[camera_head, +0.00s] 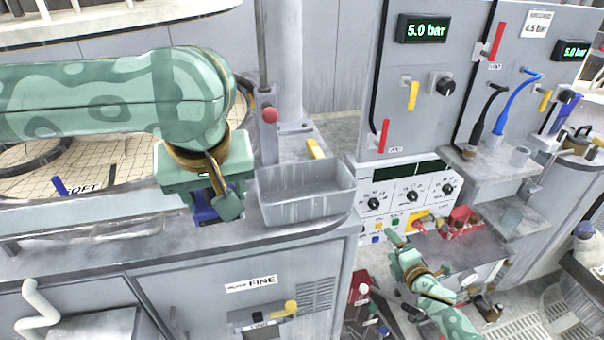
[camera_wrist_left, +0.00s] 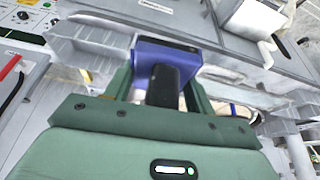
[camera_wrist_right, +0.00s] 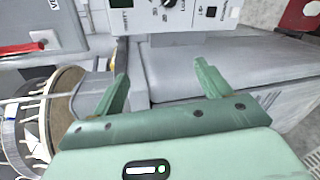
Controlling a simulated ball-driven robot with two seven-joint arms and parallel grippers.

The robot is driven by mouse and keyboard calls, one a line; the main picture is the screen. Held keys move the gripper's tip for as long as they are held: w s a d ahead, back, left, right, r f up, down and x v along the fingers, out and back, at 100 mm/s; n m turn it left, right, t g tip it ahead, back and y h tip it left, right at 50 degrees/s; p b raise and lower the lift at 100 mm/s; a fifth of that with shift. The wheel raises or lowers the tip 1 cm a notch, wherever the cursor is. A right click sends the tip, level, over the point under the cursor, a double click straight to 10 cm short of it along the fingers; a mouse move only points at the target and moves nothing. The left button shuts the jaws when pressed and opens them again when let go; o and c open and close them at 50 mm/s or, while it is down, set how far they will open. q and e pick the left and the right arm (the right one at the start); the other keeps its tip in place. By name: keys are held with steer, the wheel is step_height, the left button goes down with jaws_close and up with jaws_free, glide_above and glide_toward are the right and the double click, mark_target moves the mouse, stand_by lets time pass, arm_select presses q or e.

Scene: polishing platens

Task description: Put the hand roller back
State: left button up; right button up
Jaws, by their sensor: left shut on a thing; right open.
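The hand roller (camera_head: 203,215) appears to be the blue piece with a dark grip below my left gripper (camera_head: 212,203). That gripper is shut on it and holds it at the front edge of the bench, left of the grey tray. In the left wrist view the blue roller (camera_wrist_left: 185,52) sits between the fingers, with its dark grip toward the palm. Its roller face is hidden. My right gripper (camera_head: 398,243) is low, in front of the control panel. In the right wrist view its fingers (camera_wrist_right: 162,88) are apart with nothing between them.
A platen marked SOFT (camera_head: 85,165) lies left. A blue tool (camera_head: 566,110) hangs far right.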

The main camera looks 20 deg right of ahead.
steer(key=w+a+r+n+t+y, duration=0.15)
steer(key=a+r+n+y, duration=0.3)
steer(key=r, duration=0.45)
steer(key=w+a+r+n+y, duration=0.35)
steer(key=r+n, duration=0.25)
steer(key=r, duration=0.3)
steer(key=w+a+r+n+t+y, duration=0.1)
steer(key=a+r+n+y, duration=0.35)
steer(key=r, duration=0.45)
steer(key=s+a+r+n+g+y, duration=0.3)
steer(key=s+a+r+n+g, duration=0.2)
steer(key=s+a+n+g, duration=0.3)
steer(key=s+a+r+n+g+y, duration=0.4)
steer(key=s+a+r+n+g, duration=0.15)
steer(key=a+n+g, duration=0.45)
steer(key=shift+n+t+h, duration=0.25)
steer(key=shift+n+t, duration=0.05)
steer(key=shift+t, duration=0.05)
steer(key=a, duration=0.8)
steer(key=shift+w+a+f, duration=0.1)
steer(key=shift+a+f, duration=0.15)
steer(key=shift+a, duration=0.8)
